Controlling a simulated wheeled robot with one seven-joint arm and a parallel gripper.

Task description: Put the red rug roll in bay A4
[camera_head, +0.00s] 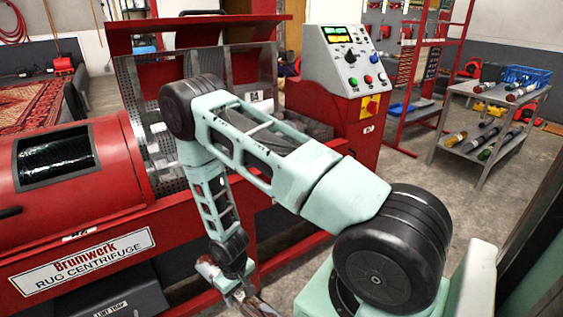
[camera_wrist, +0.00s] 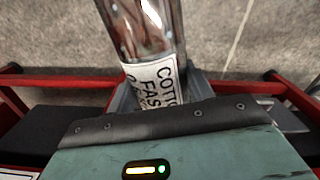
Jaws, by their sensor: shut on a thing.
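My gripper (camera_head: 243,292) hangs low in front of the red rug centrifuge, at the bottom of the head view. It is shut on a glossy, clear-wrapped roll (camera_wrist: 140,35) with brownish-grey tones and a white label (camera_wrist: 154,82). Black letters on the label read in part "COT" and "FAS". In the wrist view the roll runs from the jaws up past the top edge, tilted slightly, above grey floor.
The red centrifuge (camera_head: 60,215) fills the left. A control console (camera_head: 345,60) stands behind my arm. A grey shelf cart (camera_head: 465,150) at right holds several rolls and a blue basket (camera_head: 525,75). Red frame bars (camera_wrist: 50,82) run beneath the held roll. Floor is open before the cart.

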